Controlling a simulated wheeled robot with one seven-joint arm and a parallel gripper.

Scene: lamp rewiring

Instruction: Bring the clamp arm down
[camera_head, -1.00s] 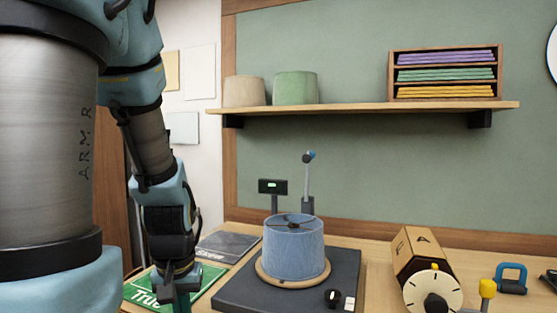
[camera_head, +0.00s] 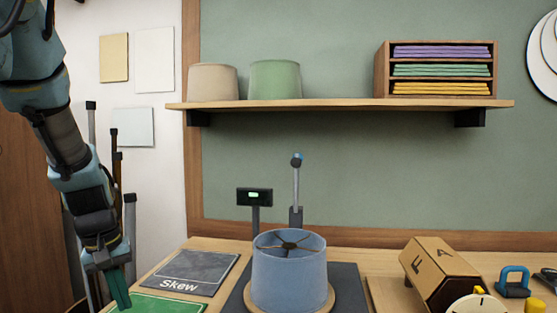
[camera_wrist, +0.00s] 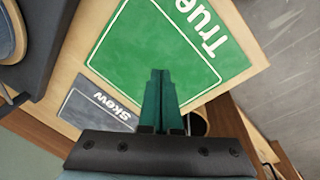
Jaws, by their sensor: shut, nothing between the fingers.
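The clamp arm (camera_head: 296,182) is a thin grey lever with a blue-and-black tip. It stands upright behind the blue lampshade (camera_head: 289,272), raised clear of it. The shade sits on a round wooden disc (camera_head: 331,302) on a dark base (camera_head: 348,280). My gripper (camera_head: 122,303) is shut and empty, well to the left of the clamp arm and lower in the picture. In the wrist view its green fingers (camera_wrist: 160,75) are pressed together over the green "True" mat (camera_wrist: 130,45). The clamp's foot is partly hidden by the shade.
A small display on a post (camera_head: 254,197) stands just left of the clamp arm. The grey "Skew" mat (camera_head: 190,272) lies on the bench. A wooden block with a dial (camera_head: 438,272) and a blue padlock-like piece (camera_head: 513,283) lie right. A shelf (camera_head: 340,105) hangs above.

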